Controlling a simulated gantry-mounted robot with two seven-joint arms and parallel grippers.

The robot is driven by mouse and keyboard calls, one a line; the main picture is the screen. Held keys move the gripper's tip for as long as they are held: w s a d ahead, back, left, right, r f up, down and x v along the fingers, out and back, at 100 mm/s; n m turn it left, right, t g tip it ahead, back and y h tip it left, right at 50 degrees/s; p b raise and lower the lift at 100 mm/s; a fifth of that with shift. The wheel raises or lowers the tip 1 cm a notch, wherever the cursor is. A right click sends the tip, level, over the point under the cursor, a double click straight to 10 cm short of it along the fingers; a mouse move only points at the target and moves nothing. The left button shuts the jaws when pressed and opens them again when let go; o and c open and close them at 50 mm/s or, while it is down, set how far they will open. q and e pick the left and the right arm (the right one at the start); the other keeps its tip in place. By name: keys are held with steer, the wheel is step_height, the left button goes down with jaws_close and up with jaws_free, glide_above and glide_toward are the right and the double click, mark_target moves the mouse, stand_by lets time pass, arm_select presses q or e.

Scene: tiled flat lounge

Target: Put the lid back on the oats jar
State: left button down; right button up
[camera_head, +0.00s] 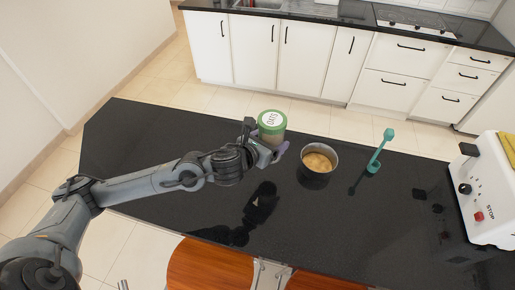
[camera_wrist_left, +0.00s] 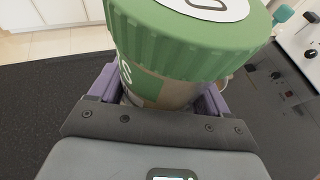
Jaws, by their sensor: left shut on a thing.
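The oats jar (camera_head: 272,139) is upright, with its green lid (camera_head: 271,119) on top; the lid has a white round label reading OATS. My left gripper (camera_head: 268,151) is shut around the jar's body, below the lid, near the counter's far edge. In the left wrist view the green lid (camera_wrist_left: 185,45) covers the jar's mouth, and the purple fingers sit on either side of the jar body (camera_wrist_left: 170,93). I cannot tell whether the jar's base touches the counter. My right gripper is not in view.
A dark pot (camera_head: 316,179) with tan contents stands just right of the jar. A teal utensil (camera_head: 380,152) stands further right. A white machine (camera_head: 490,200) with a STOP button is at the right end. The black counter (camera_head: 140,150) is clear on the left; wooden chairs (camera_head: 205,268) are at the front.

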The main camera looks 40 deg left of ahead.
arm_select(q)
steer(key=w+a+f, duration=0.6)
steer(key=a+f, duration=0.1)
steer(key=a, duration=0.3)
steer(key=shift+f+b, duration=0.55)
steer(key=shift+f, duration=0.95)
steer(key=shift+d+f, duration=0.1)
steer(key=shift+f, duration=0.35)
steer(key=shift+f, duration=0.1)
jaws_free()
steer(key=shift+f, duration=0.1)
